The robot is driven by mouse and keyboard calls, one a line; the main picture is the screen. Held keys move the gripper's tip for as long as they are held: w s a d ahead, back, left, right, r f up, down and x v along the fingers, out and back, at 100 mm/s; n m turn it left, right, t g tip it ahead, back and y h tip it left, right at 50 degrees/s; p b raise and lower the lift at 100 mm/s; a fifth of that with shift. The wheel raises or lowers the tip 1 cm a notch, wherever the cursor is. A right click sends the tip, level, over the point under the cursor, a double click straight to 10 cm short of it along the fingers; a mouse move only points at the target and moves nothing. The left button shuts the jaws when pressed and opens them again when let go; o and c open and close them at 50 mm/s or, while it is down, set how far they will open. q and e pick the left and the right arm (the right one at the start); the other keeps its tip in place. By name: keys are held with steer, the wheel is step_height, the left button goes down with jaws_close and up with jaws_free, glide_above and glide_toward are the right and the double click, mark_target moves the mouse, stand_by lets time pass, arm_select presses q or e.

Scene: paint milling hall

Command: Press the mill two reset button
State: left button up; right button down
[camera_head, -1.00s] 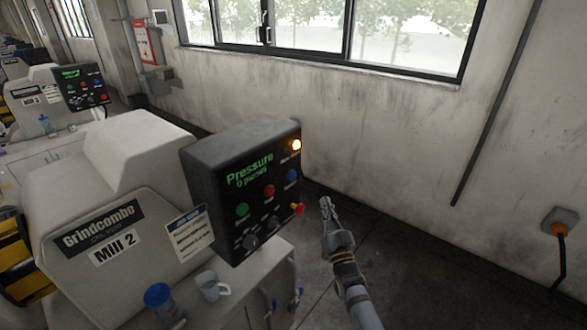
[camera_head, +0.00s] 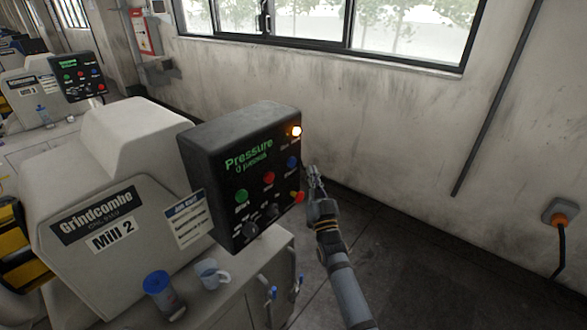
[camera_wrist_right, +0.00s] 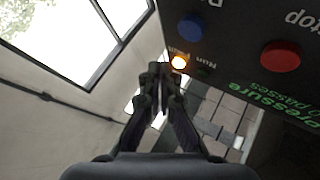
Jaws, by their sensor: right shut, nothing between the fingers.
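The Mill 2 machine (camera_head: 100,185) stands at left with a dark control panel (camera_head: 214,177) on its right side. The panel has a green button (camera_head: 241,196), a red button (camera_head: 268,178) and a blue button (camera_head: 292,162). An amber lamp (camera_head: 296,131) glows at its upper right. In the right wrist view the blue button (camera_wrist_right: 191,29), red button (camera_wrist_right: 280,56) and lit lamp (camera_wrist_right: 179,62) show; the small labels are hard to read. My right gripper (camera_head: 314,170) is shut and empty, just right of the blue button, apparently apart from the panel. My left gripper is out of view.
A red and yellow knob (camera_head: 298,197) sticks out at the panel's lower right edge. A blue-lidded jar (camera_head: 158,290) and a mug (camera_head: 210,274) stand on the cabinet below. Another mill stands farther back at left. The floor right of my arm is clear.

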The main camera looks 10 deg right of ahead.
mark_target(295, 152)
steer(key=shift+w+a+b, duration=0.85)
steer(key=shift+w+a, duration=0.3)
steer(key=shift+w, duration=0.25)
stand_by(0.4)
steer(key=shift+w+a+b, duration=0.25)
steer(key=shift+w+b, duration=0.05)
steer(key=shift+w, duration=0.05)
steer(key=shift+w+a+b, duration=0.25)
steer(key=shift+w+b, duration=0.05)
steer(key=shift+b, duration=0.15)
stand_by(0.7)
steer(key=shift+s+d, duration=0.1)
steer(key=shift+s+d+p, duration=0.45)
steer(key=shift+s+p, duration=0.15)
steer(key=shift+p, duration=0.05)
